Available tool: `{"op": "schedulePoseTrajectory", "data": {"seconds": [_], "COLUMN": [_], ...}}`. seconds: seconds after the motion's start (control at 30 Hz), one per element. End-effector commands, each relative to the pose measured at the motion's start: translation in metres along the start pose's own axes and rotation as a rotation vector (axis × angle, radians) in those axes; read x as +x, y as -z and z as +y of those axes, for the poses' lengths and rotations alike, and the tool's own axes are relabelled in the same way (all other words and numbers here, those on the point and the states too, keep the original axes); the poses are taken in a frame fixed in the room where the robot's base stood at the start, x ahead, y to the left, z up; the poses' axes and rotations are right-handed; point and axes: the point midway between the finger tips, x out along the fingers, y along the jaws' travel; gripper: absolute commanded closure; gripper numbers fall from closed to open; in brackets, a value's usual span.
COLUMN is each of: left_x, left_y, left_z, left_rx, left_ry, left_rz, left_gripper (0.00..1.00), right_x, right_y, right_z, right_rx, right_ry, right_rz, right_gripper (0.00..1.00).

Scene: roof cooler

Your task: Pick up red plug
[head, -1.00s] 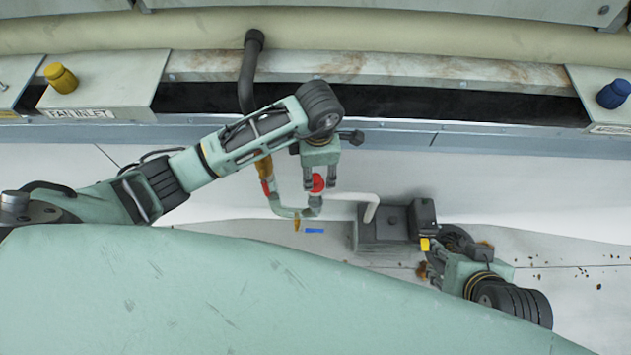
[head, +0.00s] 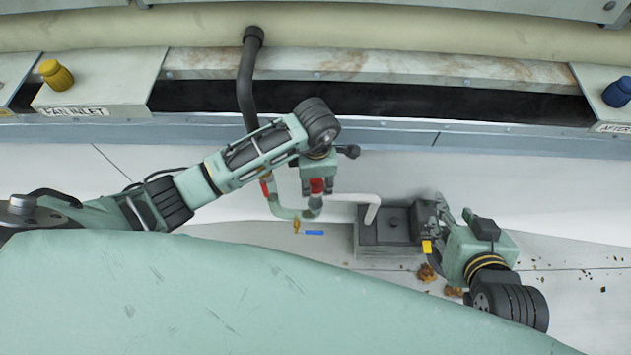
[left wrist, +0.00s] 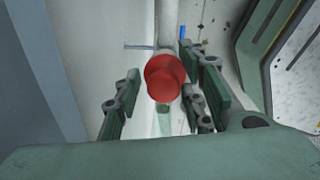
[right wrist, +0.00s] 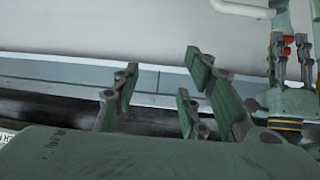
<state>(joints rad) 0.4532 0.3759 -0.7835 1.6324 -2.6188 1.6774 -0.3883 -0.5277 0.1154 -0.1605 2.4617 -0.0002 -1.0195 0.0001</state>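The red plug (head: 317,185) sits on the upright end of a pale pipe (head: 312,206). In the left wrist view the red plug (left wrist: 163,78) lies between the open fingers, with a gap on both sides. My left gripper (head: 317,188) is around the plug from above, its fingers apart. It also shows in the left wrist view (left wrist: 160,100). My right gripper (head: 440,222) is at the right, beside a grey box. Its fingers are apart and empty in the right wrist view (right wrist: 165,95).
The grey box (head: 385,250) joins a white pipe (head: 350,198). A blue strip (head: 314,232) lies near the pipe. A yellow knob (head: 57,75) and a blue knob (head: 617,93) stand on the back ledge. Brown debris (head: 428,273) lies at lower right.

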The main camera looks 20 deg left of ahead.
Motion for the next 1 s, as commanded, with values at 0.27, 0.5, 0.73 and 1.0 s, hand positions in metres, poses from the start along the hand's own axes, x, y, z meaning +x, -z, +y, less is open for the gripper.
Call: {"op": "schedulePoseTrajectory", "data": {"seconds": [0.27, 0.5, 0.73, 1.0], "left_x": [0.0, -0.001, -0.012, -0.044], "left_y": [0.0, 0.0, 0.0, 0.0], "left_z": [0.001, 0.001, 0.003, 0.005], "left_rx": [0.0, -0.001, -0.001, -0.001], "left_ry": [-0.001, -0.002, -0.005, -0.005], "left_rz": [0.0, -0.001, -0.001, -0.002], "left_gripper": [0.88, 0.88, 0.88, 0.88], "right_x": [0.0, 0.0, -0.005, -0.027], "right_y": [0.0, 0.0, -0.018, -0.067], "right_z": [0.0, 0.0, 0.002, 0.008], "right_rx": [0.0, 0.0, 0.001, 0.006], "right_ry": [-0.001, -0.001, -0.003, -0.017], "right_rz": [0.0, -0.002, -0.082, -0.316], "right_gripper": [0.6, 0.6, 0.6, 0.6]}}
